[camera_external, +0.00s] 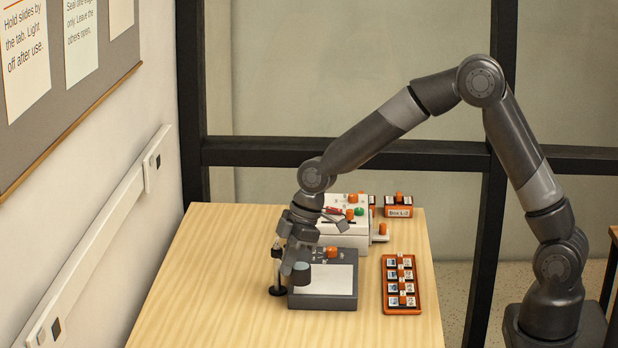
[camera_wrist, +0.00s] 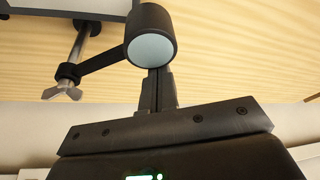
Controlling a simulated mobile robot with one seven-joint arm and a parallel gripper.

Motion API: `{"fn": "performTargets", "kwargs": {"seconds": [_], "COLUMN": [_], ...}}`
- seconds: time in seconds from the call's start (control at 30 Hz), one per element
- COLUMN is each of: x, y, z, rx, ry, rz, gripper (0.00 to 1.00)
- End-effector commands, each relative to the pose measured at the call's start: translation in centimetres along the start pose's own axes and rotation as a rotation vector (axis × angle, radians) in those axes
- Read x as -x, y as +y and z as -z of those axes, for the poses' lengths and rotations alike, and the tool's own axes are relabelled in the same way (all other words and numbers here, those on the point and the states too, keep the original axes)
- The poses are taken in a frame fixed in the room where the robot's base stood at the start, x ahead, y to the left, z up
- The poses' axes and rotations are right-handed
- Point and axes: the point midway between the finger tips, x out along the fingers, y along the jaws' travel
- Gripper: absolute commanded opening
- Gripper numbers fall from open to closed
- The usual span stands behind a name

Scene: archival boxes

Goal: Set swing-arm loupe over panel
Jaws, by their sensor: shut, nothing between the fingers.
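The swing-arm loupe stands at the left side of the light panel (camera_external: 330,282), a pale plate in a dark housing. The panel's edge (camera_wrist: 75,6) shows at top left there. My gripper (camera_wrist: 157,75) is shut and empty, its fingertips close to the loupe head; contact cannot be told.
An orange slide tray (camera_external: 403,308) lies right of the panel. A white box with coloured knobs (camera_external: 345,240) stands behind it, with a small labelled box (camera_external: 398,211) further back. The wooden table (camera_external: 220,325) is clear in front and at left.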

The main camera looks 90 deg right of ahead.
Motion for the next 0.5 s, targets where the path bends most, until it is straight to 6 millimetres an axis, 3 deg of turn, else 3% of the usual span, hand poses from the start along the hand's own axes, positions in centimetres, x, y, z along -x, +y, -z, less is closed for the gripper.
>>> {"fn": "performTargets", "kwargs": {"seconds": [0.5], "x": [1.7], "y": [0.9], "z": [-5.3], "rx": [0.458], "ry": [-0.002], "rz": [0.164], "gripper": [0.0]}}
